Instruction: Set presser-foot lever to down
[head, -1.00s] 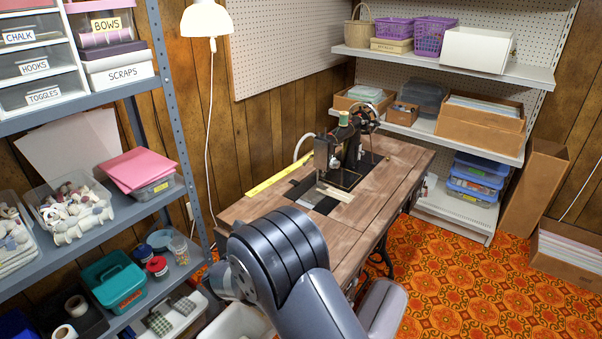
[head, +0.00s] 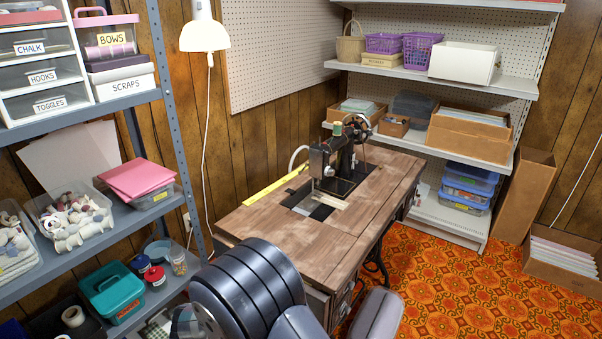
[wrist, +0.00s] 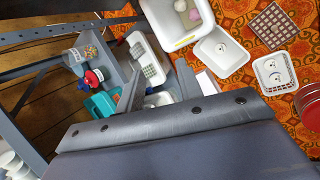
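The sewing machine (head: 346,160) is black and stands on a wooden treadle table (head: 270,228) near the middle of the head view. Its needle end faces left and front, and its handwheel is at the back right. The presser-foot lever is too small to make out. My gripper (wrist: 159,64) shows in the wrist view with two grey fingers apart and nothing seen between them. It points down toward the floor and lower shelf area, away from the machine. The machine is not in the wrist view.
A yellow ruler (head: 275,185) lies along the table's back edge. A shelf unit (head: 115,105) with boxes stands at left, and white shelves (head: 440,75) stand behind. White bins (wrist: 222,50) sit below my gripper. Patterned floor is open right of the table.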

